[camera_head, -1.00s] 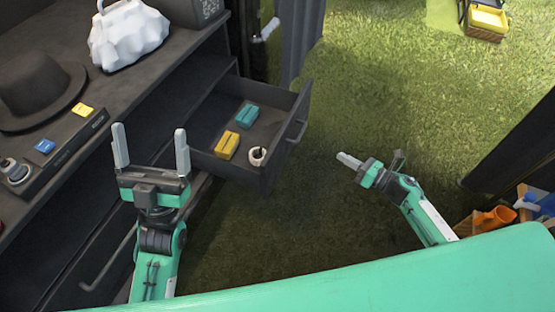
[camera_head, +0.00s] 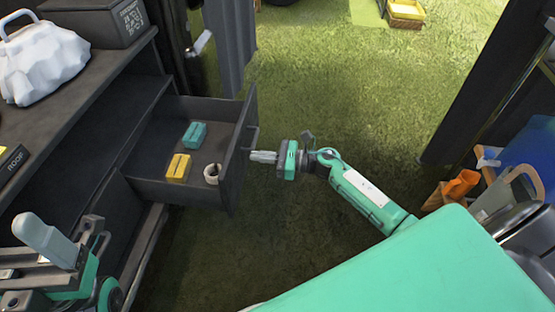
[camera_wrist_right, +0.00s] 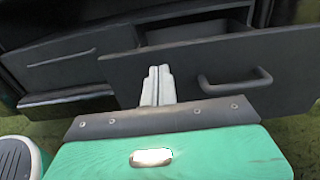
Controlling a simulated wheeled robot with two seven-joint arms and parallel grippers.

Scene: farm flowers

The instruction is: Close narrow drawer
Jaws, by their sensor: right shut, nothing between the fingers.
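The narrow drawer (camera_head: 150,188) is dark and pulled out of the cabinet in the head view. It holds a teal block (camera_head: 194,135), a yellow block (camera_head: 178,167) and a small white round item (camera_head: 212,173). My right gripper (camera_head: 258,157) is shut and empty, with its fingertips close to the drawer's outer front. In the right wrist view the shut fingers (camera_wrist_right: 157,86) point at the drawer front (camera_wrist_right: 230,70), left of its handle (camera_wrist_right: 235,81). I cannot tell whether they touch it. My left gripper (camera_head: 75,240) is partly cut off at the lower left.
The dark cabinet top carries a white bag (camera_head: 40,62) and a dark box (camera_head: 100,20). A grey post (camera_head: 230,45) stands behind the drawer. An orange jug (camera_head: 462,184) is at the right.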

